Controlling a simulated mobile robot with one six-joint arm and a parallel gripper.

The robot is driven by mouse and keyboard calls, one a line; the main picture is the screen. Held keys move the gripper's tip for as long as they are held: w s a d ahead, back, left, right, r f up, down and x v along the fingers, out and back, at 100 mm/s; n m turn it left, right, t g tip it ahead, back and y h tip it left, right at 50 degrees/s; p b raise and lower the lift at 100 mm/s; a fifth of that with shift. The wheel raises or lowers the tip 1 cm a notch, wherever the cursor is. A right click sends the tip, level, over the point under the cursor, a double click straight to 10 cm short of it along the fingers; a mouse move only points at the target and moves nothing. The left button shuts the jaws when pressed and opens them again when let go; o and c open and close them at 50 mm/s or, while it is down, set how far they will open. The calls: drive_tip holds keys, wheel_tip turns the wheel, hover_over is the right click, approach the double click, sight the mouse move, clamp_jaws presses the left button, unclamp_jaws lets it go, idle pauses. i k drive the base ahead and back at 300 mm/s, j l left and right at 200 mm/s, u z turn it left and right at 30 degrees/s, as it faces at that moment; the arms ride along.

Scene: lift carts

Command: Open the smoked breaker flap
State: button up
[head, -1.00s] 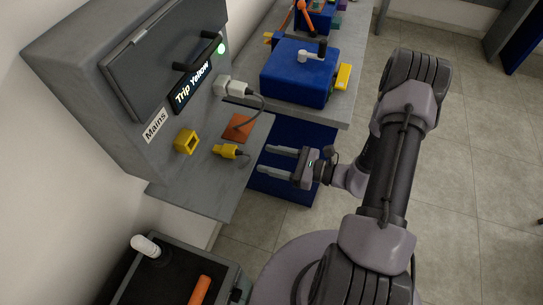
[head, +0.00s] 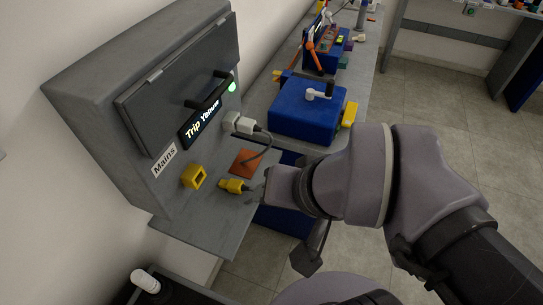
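The breaker flap (head: 172,82) is a dark grey panel on the front of the grey Mains cabinet (head: 95,105). It lies closed against the cabinet face, with a hinge-like strip along its upper left edge. A black bar handle (head: 210,91) stands out near its lower right edge. My gripper (head: 264,188) is over the shelf's right edge, below and to the right of the flap, and apart from it. Its fingers are mostly hidden by my wrist, so their opening does not show.
A lit display (head: 204,123) reads "Trip Yellow", beside a green light (head: 232,87). A white plug (head: 238,123) with a cable, a yellow socket (head: 194,176) and a yellow connector (head: 232,186) are near the shelf (head: 215,225). A blue box (head: 305,105) stands behind.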

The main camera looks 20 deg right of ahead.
sight(158, 110)
drive_tip(key=k+l+u, duration=0.1)
drive_tip(key=k+u, duration=0.4)
drive_tip(key=k+j+u, duration=0.1)
drive_tip(key=k+u, duration=0.35)
drive_tip(key=i+l+u, duration=0.1)
drive_tip(key=i+l, duration=0.45)
